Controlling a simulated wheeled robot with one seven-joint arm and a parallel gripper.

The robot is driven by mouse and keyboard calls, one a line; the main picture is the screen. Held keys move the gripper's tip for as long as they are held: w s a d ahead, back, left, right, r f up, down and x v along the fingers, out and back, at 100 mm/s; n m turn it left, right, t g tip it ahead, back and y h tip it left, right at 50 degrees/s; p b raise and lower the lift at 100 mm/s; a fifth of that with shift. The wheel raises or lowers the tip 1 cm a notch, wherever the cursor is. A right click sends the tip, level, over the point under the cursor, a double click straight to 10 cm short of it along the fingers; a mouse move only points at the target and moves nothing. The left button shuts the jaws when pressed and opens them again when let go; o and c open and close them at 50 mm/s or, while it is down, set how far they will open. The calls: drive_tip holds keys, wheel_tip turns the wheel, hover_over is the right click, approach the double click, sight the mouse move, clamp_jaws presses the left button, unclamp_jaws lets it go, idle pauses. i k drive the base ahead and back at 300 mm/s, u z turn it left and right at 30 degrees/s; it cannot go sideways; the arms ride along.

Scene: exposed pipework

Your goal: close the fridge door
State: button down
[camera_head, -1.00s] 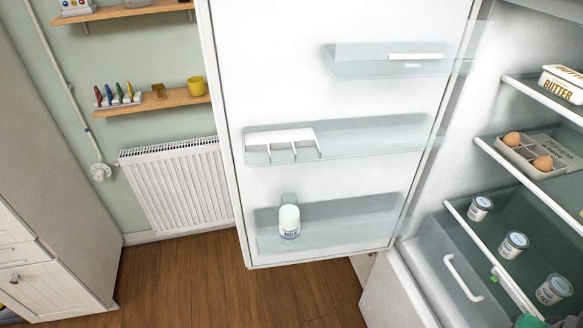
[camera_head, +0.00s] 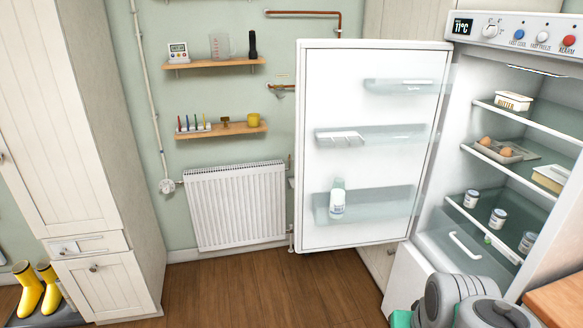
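The fridge (camera_head: 463,246) stands open at the right, with its lit shelves facing me. Its white door (camera_head: 340,90) is swung wide open to the left, and its inner face with clear door shelves shows. A white bottle (camera_head: 337,203) stands in the lowest door shelf. Grey rounded parts of my arm show at the bottom right, in front of the fridge's lower part. My gripper's fingers are not visible in the head view.
A radiator (camera_head: 235,208) and two wall shelves (camera_head: 222,130) are left of the door. A tall cream cabinet (camera_head: 75,130) stands at the left, with yellow boots (camera_head: 40,290) by it. A wooden top (camera_head: 560,298) juts in at the lower right. The wooden floor (camera_head: 270,285) ahead is clear.

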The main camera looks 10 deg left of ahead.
sight(379, 138)
drive_tip(key=u, duration=0.9)
drive_tip(key=i, duration=0.95)
drive_tip(key=u, duration=1.05)
drive_tip(key=i, duration=1.35)
drive_tip(key=z, duration=0.35)
drive_tip(key=i, duration=1.15)
drive_tip(key=z, duration=0.9)
